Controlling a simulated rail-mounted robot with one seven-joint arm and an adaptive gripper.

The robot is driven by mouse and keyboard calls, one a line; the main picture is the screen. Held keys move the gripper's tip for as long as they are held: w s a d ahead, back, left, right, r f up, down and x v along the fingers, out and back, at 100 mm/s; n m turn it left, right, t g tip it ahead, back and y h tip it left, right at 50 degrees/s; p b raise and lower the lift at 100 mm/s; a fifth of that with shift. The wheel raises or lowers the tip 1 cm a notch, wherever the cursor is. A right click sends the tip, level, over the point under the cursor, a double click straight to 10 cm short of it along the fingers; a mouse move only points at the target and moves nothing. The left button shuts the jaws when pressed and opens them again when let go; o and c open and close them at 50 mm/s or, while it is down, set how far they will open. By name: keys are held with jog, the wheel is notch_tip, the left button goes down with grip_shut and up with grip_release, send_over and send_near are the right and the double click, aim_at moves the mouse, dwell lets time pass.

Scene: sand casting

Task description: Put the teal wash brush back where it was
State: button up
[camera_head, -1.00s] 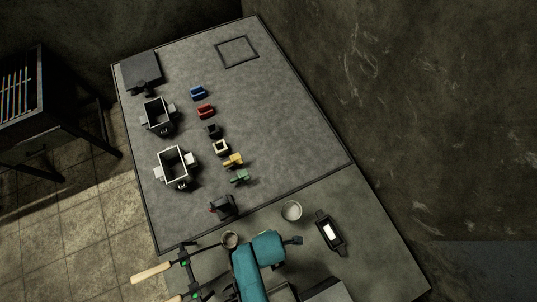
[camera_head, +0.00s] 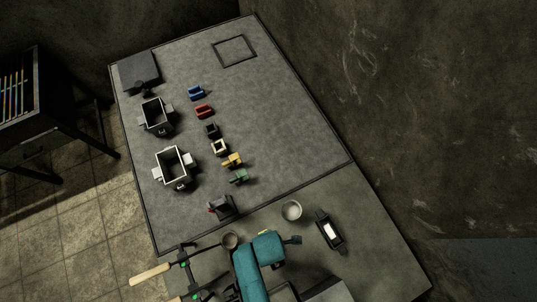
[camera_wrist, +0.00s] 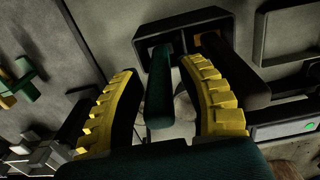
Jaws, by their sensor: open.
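In the wrist view, the dark teal handle of the wash brush (camera_wrist: 159,88) lies between the yellow pads of my gripper (camera_wrist: 166,105). The fingers are open, with a gap visible on the handle's sides. The far end of the handle reaches into a dark-rimmed box-shaped holder (camera_wrist: 148,32); I cannot see the brush's bristles. A second, dark brown handle (camera_wrist: 232,72) leans from the same holder, just right of the right finger. In the head view my teal arm covers this spot, and only a small yellow-green bit of my gripper (camera_head: 264,233) shows.
A round cup (camera_head: 291,210) and a small black device with a white screen (camera_head: 329,231) stand to the right. Coloured pieces, such as a green one (camera_head: 238,176), and two open frames (camera_head: 173,168) occupy the mat.

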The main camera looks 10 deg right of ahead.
notch_tip(320, 180, up, 11)
jog(key=shift+f+p, duration=0.1)
jog(key=shift+p, duration=1.15)
jog(key=w+r+m+t+y, duration=0.1)
jog(key=w+r+m+t, duration=0.85)
jog(key=w+r, duration=1.2)
jog(key=d+r+m+t, duration=0.2)
jog(key=r+m+t, duration=0.2)
jog(key=r, duration=0.8)
jog(key=d+r+m+t+h, duration=0.1)
jog(key=r+m+t, duration=0.3)
jog(key=r, duration=0.9)
jog(key=s+d+r+m+t, duration=0.1)
jog(key=d+r+m+t, duration=0.2)
jog(key=r, duration=0.9)
jog(key=shift+d+r+m+t+h, duration=0.2)
jog(key=shift+m+t+h, duration=0.1)
jog(key=shift+m+t, duration=0.5)
